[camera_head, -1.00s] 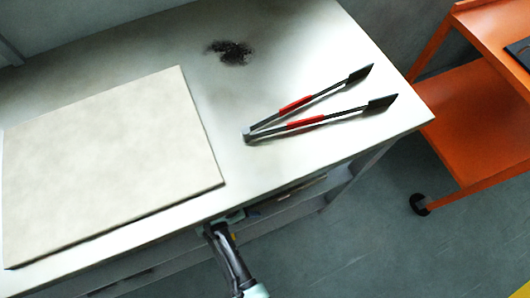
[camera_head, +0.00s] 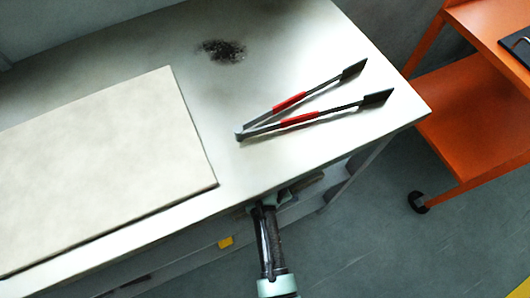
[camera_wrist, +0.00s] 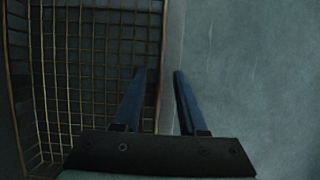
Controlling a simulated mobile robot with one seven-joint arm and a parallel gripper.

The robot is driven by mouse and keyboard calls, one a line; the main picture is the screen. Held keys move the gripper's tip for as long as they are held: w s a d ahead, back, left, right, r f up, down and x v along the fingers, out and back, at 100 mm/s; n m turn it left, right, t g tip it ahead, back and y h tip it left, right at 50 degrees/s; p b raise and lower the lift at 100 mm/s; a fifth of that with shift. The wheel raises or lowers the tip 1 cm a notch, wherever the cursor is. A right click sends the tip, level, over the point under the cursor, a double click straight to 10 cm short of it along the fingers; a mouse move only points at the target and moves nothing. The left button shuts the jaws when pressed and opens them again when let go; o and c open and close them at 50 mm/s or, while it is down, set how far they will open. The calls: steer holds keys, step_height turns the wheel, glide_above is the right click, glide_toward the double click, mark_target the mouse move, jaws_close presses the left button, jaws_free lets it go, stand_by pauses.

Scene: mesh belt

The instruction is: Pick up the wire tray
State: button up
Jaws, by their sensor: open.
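The wire tray (camera_wrist: 95,50) shows in the wrist view as a brass-coloured mesh grid filling the left half. Its right edge runs up and down near the middle of the picture. My gripper (camera_wrist: 158,72) is open. Its left finger overlaps the mesh near that edge, and its right finger is over the plain grey surface to the right. I cannot tell the height between the fingers and the mesh. In the head view the wire tray is not visible, and my gripper is hidden under the table's front edge.
A white table (camera_head: 290,40) holds a pale board (camera_head: 100,160) and red-handled tongs (camera_head: 300,105). A dark smudge (camera_head: 222,50) marks its top. Below is a shelf with a small yellow item (camera_head: 226,242). An orange cart (camera_head: 475,120) stands at the right. The floor in front is clear.

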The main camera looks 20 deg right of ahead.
jaws_close()
stand_by(1.4)
